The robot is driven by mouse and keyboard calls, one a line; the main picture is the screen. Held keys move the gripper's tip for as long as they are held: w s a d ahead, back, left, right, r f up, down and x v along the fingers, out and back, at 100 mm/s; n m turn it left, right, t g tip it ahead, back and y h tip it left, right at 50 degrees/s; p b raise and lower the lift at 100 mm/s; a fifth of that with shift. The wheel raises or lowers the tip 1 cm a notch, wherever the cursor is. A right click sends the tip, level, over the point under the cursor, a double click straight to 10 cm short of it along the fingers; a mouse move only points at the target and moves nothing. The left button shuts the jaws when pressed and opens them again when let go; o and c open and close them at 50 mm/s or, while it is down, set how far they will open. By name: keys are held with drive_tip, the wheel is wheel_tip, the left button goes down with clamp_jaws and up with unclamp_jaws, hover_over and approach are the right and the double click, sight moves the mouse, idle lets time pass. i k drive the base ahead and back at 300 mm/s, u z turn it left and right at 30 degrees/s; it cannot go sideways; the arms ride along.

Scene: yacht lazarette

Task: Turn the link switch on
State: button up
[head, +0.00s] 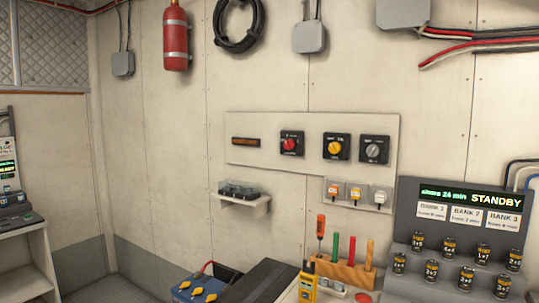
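A pale panel (240,155) on the back wall carries three rotary switches on dark square plates. The left one has a red knob (291,145), the middle one a yellow knob (334,147), the right one a grey knob (374,150). Their labels are too small to read, so I cannot tell which is the link switch or its setting. A small dark display with orange characters (246,141) sits at the panel's left. My gripper is not in view.
Below the panel are a small shelf (245,203) with dark items and three small boxed units (357,194). At lower right, a tool rack (345,270) and a battery stand with a STANDBY display (470,200). A blue battery (200,288) and a dark slab (262,283) are at the bottom.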

sight(335, 147)
drive_tip(key=u, duration=0.4)
drive_tip(key=k, duration=0.6)
drive_tip(key=u, duration=0.8)
drive_tip(key=i, duration=1.35)
drive_tip(key=z, duration=0.7)
drive_tip(key=i, duration=0.8)
drive_tip(key=z, duration=0.9)
